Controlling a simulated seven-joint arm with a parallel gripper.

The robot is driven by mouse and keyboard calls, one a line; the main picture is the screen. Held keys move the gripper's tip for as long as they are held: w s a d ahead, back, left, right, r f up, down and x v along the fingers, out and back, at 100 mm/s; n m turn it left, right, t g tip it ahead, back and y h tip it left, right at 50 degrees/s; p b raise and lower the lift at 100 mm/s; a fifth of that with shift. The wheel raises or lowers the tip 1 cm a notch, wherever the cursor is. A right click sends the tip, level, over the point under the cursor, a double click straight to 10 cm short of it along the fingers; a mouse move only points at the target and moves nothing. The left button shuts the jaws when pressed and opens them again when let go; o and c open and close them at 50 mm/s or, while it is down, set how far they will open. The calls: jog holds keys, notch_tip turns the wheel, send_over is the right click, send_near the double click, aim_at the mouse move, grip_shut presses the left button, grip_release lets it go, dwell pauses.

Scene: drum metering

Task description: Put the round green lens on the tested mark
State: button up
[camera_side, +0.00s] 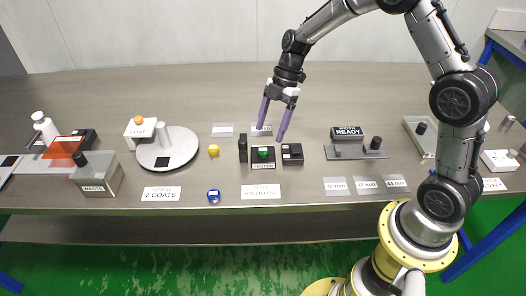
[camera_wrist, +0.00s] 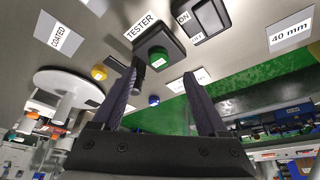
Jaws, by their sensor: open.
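The round green lens (camera_side: 263,153) sits on top of the dark tester (camera_side: 264,166). In the wrist view the green lens (camera_wrist: 158,57) shows near the fingertips, on the tester beside its label (camera_wrist: 141,26). My gripper (camera_side: 270,134) is open and empty, with its two purple fingers pointing down above and behind the tester, apart from the lens. A small white mark (camera_side: 261,129) lies behind the tester, partly covered by a finger; its text is too small to read. The white mark to its left (camera_side: 222,130) reads COATED in the wrist view (camera_wrist: 59,38).
A dark block (camera_side: 243,149) stands left of the tester and an ON/OFF box (camera_side: 292,154) right of it. A yellow lens (camera_side: 213,151) and a blue lens (camera_side: 213,196) lie to the left. A round white plate (camera_side: 180,145) stands further left. The READY sign (camera_side: 347,132) is at right.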

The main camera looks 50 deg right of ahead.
aim_at(264, 149)
jog(key=shift+x, duration=2.9)
jog(key=shift+w+d, duration=0.1)
grip_shut()
